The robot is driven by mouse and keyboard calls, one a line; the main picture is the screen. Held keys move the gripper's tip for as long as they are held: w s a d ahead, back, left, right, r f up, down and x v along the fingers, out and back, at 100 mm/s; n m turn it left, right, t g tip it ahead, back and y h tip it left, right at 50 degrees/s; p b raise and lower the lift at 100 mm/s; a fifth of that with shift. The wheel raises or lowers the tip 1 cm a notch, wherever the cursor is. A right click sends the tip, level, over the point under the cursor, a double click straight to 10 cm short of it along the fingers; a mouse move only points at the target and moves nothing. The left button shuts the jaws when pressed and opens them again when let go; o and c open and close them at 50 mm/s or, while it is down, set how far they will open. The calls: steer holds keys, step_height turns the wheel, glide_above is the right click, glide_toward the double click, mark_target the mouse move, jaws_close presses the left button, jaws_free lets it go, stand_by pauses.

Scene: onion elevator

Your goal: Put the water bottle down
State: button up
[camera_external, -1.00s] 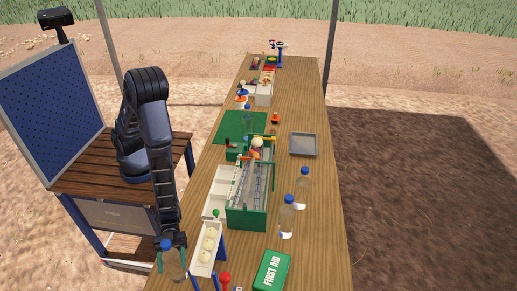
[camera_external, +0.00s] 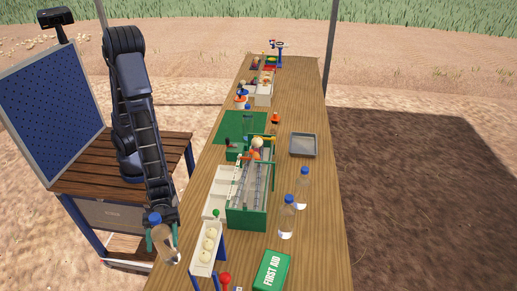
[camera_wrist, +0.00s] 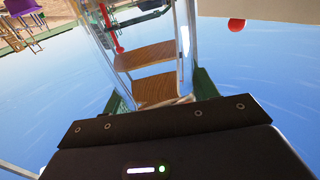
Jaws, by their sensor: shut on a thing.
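A clear water bottle (camera_external: 165,246) with a blue cap is held between the green fingers of my gripper (camera_external: 162,236). It leans, cap to the upper left and base to the lower right. In the external view its base overlaps the left edge of the wooden table (camera_external: 312,262); I cannot tell whether it touches it. In the wrist view the clear bottle (camera_wrist: 150,62) fills the space between the green fingers (camera_wrist: 160,95). Two similar bottles stand on the table, a nearer one (camera_external: 287,218) and a farther one (camera_external: 303,187).
A white sloped tray with onions (camera_external: 208,240) stands close right of the held bottle. A green-framed conveyor (camera_external: 246,215), a green first aid box (camera_external: 271,272) and a grey tray (camera_external: 303,144) are on the table. Bare wood shows along the table's right side.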

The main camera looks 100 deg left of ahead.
mark_target(156, 226)
steer(key=shift+r, duration=3.3)
